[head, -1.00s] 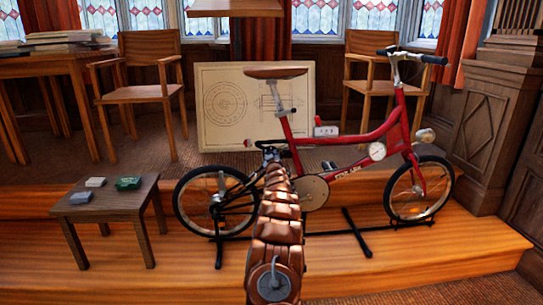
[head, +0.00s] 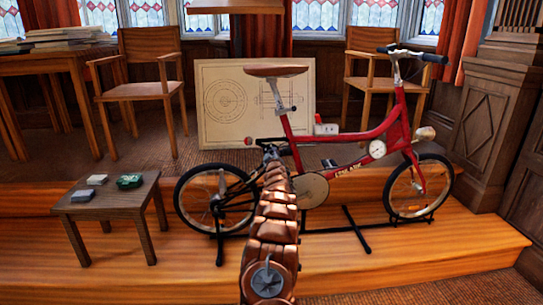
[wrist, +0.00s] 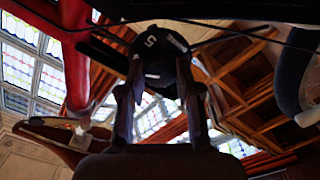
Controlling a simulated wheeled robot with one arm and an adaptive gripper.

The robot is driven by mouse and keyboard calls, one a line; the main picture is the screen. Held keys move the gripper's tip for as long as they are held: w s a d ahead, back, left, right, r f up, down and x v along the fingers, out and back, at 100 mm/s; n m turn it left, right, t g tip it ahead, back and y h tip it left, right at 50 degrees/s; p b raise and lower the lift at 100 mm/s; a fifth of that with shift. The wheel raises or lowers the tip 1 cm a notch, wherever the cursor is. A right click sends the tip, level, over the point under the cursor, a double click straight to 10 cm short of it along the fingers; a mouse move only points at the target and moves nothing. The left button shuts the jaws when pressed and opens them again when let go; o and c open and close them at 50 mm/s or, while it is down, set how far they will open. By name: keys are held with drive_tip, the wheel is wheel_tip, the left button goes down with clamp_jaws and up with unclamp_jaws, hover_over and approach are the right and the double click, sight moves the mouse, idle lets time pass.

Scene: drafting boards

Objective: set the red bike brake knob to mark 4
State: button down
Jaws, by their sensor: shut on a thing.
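The red bike (head: 345,142) stands upright in a black stand on the wooden platform. My gripper (head: 270,152) is at the bike's rear, below the saddle, next to the frame. In the wrist view, my gripper (wrist: 160,88) is shut on a dark round knob (wrist: 160,50), with one finger on each side. A white mark that looks like a 5 shows on the knob's face, left of its middle. Other marks on it are too dark or blurred to read. In the head view I cannot make out the knob; my arm and gripper cover that place.
A small dark table (head: 110,200) with several small boxes stands at the left. A drawing board (head: 215,130) leans behind the bike. The saddle (wrist: 60,135) and thin dark cables are close around my gripper in the wrist view.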

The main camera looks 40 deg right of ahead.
drive_tip(key=c, duration=0.8)
unclamp_jaws()
drive_tip(key=shift+s+a, duration=0.1)
drive_tip(key=shift+v, duration=2.15)
approach(272, 153)
drive_tip(key=shift+f+v, duration=0.2)
drive_tip(key=shift+v, duration=1.15)
